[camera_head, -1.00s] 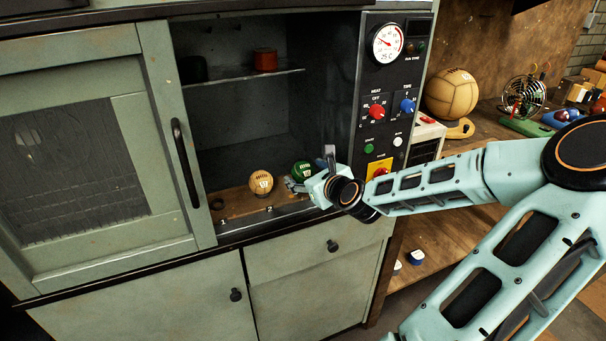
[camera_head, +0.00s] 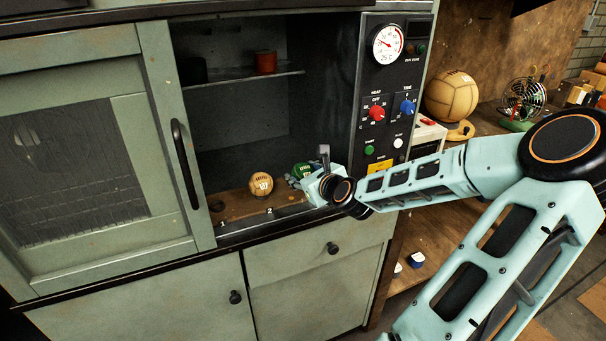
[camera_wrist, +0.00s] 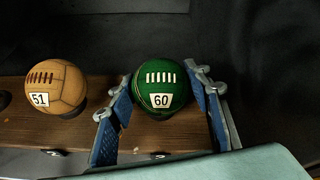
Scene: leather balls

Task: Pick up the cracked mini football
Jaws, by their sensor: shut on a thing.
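A green ball (camera_wrist: 161,92) with white lacing marks and a tag reading 60 sits at the right end of a wooden rack (camera_head: 232,208) inside the open cabinet. It also shows in the head view (camera_head: 301,170), partly hidden by my gripper. My gripper (camera_head: 297,181) is shut on the green ball, with its blue-padded fingers on either side of it in the wrist view. A tan ball (camera_wrist: 55,88) tagged 51 sits to the left on the same rack; it also shows in the head view (camera_head: 261,184). I cannot make out cracks on either ball.
A shelf with a red cylinder (camera_head: 265,62) and a dark object (camera_head: 193,70) is above. The sliding door (camera_head: 100,150) bounds the opening on the left, the control panel (camera_head: 388,110) on the right. A large tan ball (camera_head: 452,96) stands on the bench outside.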

